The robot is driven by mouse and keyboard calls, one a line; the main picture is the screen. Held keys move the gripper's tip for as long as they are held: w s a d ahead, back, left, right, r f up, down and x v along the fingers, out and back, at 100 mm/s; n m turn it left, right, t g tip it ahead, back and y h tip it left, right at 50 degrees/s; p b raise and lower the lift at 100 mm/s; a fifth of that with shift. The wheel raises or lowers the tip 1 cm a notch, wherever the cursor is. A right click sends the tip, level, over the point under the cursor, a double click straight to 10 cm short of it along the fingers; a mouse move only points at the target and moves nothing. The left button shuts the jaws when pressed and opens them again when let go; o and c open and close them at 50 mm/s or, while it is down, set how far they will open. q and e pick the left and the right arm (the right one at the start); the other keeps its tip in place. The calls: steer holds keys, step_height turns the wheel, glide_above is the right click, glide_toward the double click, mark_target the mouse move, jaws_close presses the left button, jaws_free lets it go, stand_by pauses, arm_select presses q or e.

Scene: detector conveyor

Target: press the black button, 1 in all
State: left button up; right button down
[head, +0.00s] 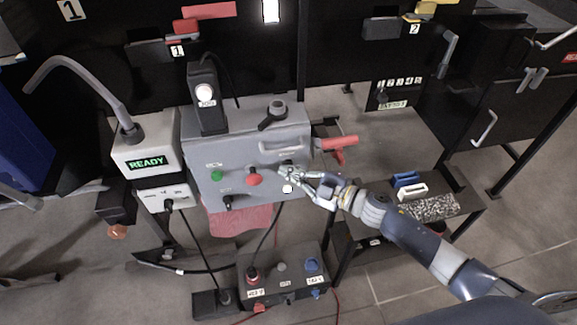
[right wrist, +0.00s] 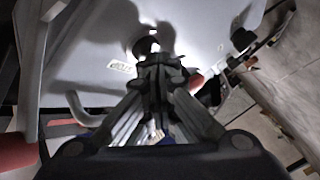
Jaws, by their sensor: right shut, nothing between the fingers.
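My right gripper (head: 287,172) is shut and empty at the right part of the grey box's front face (head: 200,155). A black round button (right wrist: 146,43) with a pale ring shows in the right wrist view just beyond my fingertips (right wrist: 157,62). Its label (right wrist: 121,67) lies beside it. The fingertips partly overlap it in that view, so I cannot tell whether they touch it. In the head view, my fingers largely cover that spot. My left gripper is not in view.
A green button (head: 216,175) and a red button (head: 254,179) sit left of my gripper. A black knob (head: 228,202) is below them. A red handle (head: 338,143) sticks out at the box's right. A display (head: 148,162) reads READY. A lower control box (head: 284,270) stands below.

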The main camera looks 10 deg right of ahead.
steer(key=shift+s, duration=0.1)
steer(key=shift+s+p, duration=0.35)
steer(key=shift+s, duration=0.5)
steer(key=s+p, duration=0.1)
steer(key=s, duration=0.4)
steer(key=shift+p, duration=0.3)
steer(key=shift+f, duration=0.1)
stand_by(0.5)
